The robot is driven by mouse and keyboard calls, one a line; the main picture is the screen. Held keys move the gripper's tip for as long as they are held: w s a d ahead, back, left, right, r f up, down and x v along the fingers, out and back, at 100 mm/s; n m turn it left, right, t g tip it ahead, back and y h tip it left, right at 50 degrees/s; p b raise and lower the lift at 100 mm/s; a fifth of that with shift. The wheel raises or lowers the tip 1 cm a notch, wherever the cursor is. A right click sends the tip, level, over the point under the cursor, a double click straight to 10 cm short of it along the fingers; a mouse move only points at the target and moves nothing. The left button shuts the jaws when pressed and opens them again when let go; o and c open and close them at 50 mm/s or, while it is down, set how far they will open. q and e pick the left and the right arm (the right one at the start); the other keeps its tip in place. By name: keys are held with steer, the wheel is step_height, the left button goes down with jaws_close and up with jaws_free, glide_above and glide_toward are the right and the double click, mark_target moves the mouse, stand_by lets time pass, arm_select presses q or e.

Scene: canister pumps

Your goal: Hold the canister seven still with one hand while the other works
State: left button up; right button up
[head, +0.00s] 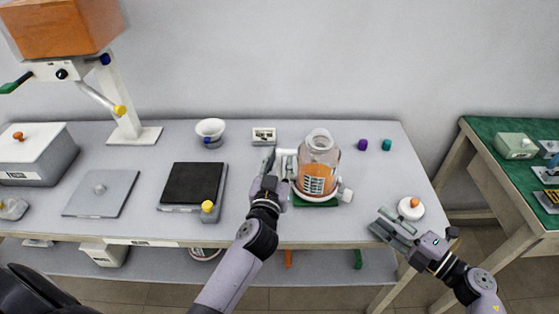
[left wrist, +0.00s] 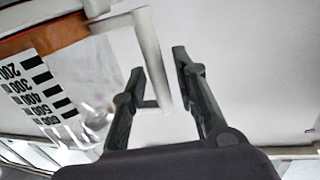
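The canister's scale label (left wrist: 40,90) shows at the left there. My right gripper (head: 388,224) is open and empty, low over the table's right front, beside a white round item with an orange knob (head: 411,208).
A black-topped scale (head: 193,184), a grey plate (head: 101,193) and a white box (head: 37,155) stand to the left. A white cup (head: 210,129) and a small meter (head: 263,136) are behind. Purple (head: 363,145) and teal (head: 387,144) caps lie at the back right.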

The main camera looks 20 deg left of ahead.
arm_select(q)
jaws_close()
stand_by(0.4)
